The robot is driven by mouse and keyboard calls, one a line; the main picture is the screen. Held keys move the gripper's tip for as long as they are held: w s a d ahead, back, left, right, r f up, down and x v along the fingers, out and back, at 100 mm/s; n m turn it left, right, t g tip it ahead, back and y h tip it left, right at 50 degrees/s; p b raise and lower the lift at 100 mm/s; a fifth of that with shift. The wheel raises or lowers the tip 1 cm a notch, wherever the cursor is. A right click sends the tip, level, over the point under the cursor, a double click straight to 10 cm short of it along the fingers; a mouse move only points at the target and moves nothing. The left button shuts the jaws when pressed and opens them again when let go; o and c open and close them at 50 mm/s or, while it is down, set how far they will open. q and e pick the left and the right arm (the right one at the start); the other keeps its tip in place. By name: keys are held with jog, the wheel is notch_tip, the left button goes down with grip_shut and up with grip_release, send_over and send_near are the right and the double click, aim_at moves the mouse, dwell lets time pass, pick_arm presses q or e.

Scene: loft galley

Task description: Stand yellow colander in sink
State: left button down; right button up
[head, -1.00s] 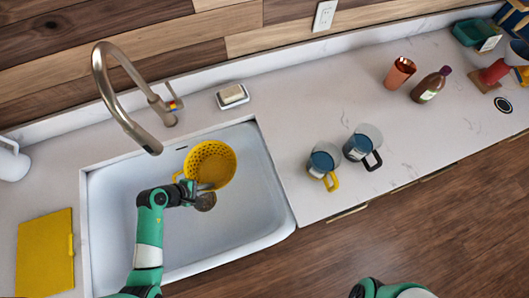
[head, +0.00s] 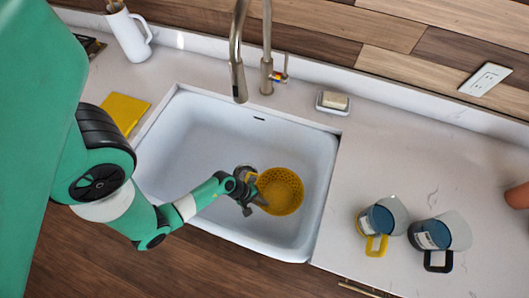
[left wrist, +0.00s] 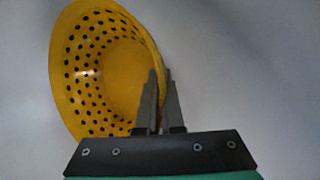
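The yellow colander (head: 283,192) is inside the white sink (head: 200,135), towards its right side, with its open side facing up in the head view. I cannot tell whether its base touches the sink floor. My left gripper (head: 258,201) is at the colander's left side. In the left wrist view, the two grey fingers (left wrist: 161,98) are close together on the rim of the colander (left wrist: 75,75), one inside the bowl and one outside. My right gripper is not in view.
A faucet (head: 240,60) stands behind the sink. A soap dish (head: 333,103) sits at its back right. A yellow board (head: 124,111) and a white pitcher (head: 127,35) are at the left.

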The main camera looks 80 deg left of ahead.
pick_arm(q)
notch_tip(320, 180, down, 4)
jog(key=shift+r+b, duration=0.1)
jog(key=shift+b, duration=1)
jog(key=shift+r, duration=0.1)
jog(key=c, duration=1.5)
grip_release()
jog(key=shift+f, duration=0.2)
jog(key=o, duration=0.4)
jog(key=shift+o, duration=0.2)
jog(key=shift+r, duration=0.1)
